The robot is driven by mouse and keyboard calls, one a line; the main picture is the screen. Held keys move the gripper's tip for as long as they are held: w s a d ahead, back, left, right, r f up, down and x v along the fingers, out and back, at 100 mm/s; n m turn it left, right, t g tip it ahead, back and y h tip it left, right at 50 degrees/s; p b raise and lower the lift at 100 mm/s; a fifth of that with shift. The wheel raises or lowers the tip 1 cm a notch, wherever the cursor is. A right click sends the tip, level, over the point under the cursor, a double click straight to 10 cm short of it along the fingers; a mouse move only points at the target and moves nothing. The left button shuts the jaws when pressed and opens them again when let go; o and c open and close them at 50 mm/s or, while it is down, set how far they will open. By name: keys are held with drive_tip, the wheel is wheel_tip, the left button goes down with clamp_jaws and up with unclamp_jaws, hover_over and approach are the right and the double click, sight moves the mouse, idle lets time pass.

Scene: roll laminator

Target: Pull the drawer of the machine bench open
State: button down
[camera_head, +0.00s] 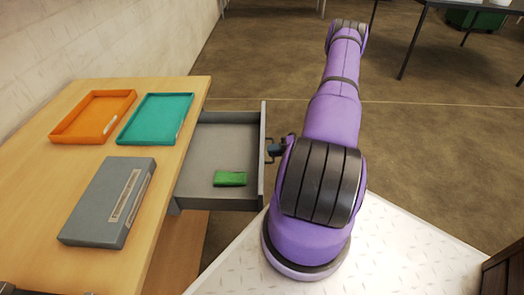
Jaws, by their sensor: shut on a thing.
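The grey drawer (215,145) of the wooden machine bench (60,130) stands pulled out from the bench's right side. A small green object (230,178) lies on the drawer floor near its front panel. My gripper (272,150) is at the outer face of the front panel and is shut on the drawer handle (268,153). The handle is small and mostly hidden by the gripper. My purple arm hides part of the area to the right.
On the bench top are an orange tray (54,135), a teal tray (124,137) and a grey box (97,203) with a label. A pale wall (100,35) runs behind the bench. Open brown floor (440,130) lies right of the arm, with a dark table (425,5) farther back.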

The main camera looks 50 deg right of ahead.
drive_tip(key=shift+s+d, duration=0.3)
drive_tip(key=shift+s, duration=0.1)
drive_tip(key=c, duration=1.2)
unclamp_jaws()
drive_tip(key=v, duration=1)
drive_tip(key=shift+s+d, duration=0.3)
